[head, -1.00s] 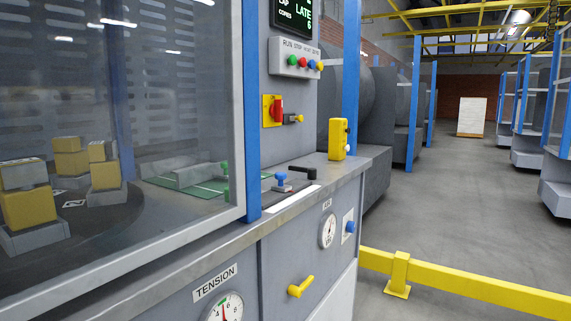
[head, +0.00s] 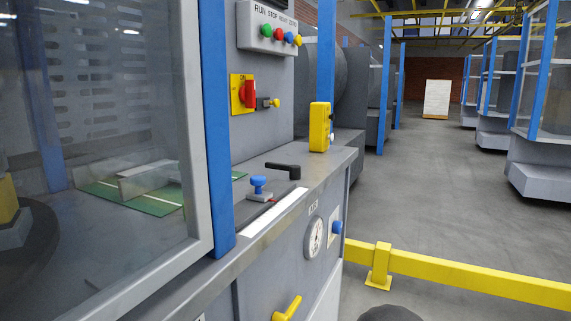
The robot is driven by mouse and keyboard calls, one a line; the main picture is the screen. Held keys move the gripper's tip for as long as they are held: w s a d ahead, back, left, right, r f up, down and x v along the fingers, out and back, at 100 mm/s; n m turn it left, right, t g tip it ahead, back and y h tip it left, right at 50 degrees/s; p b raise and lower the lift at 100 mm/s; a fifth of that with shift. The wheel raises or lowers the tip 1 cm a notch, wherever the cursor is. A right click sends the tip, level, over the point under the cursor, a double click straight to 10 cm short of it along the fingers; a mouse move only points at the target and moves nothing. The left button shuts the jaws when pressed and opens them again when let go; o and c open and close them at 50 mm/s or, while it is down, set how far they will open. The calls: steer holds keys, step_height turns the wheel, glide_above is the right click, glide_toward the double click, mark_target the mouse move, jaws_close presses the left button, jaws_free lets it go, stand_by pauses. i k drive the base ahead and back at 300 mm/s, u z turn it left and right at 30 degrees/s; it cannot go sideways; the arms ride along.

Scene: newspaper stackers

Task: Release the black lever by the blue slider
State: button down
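The black lever (head: 283,168) lies on the grey machine's counter, its arm reaching to the left from a pivot near the right end. The blue slider (head: 258,183) has a blue knob on a grey block and sits just left of and nearer than the lever, on a dark plate. A small gap shows between the slider and the lever. My gripper is not clearly in view. A dark rounded shape at the bottom edge, right of centre, may be part of my own body.
A yellow box (head: 320,127) stands at the counter's far end. A blue post (head: 217,120) and glass panel stand left of the slider. A yellow handle (head: 287,308) juts from the front below. A yellow rail (head: 470,275) crosses the right; grey floor beyond is open.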

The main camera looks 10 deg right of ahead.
mark_target(294, 170)
steer(key=k, duration=1.3)
steer(key=z, duration=0.75)
steer(key=i, duration=0.65)
steer(key=z, duration=0.75)
steer(key=i, duration=0.8)
steer(key=u, duration=0.75)
steer(key=i, duration=0.7)
steer(key=u, duration=0.8)
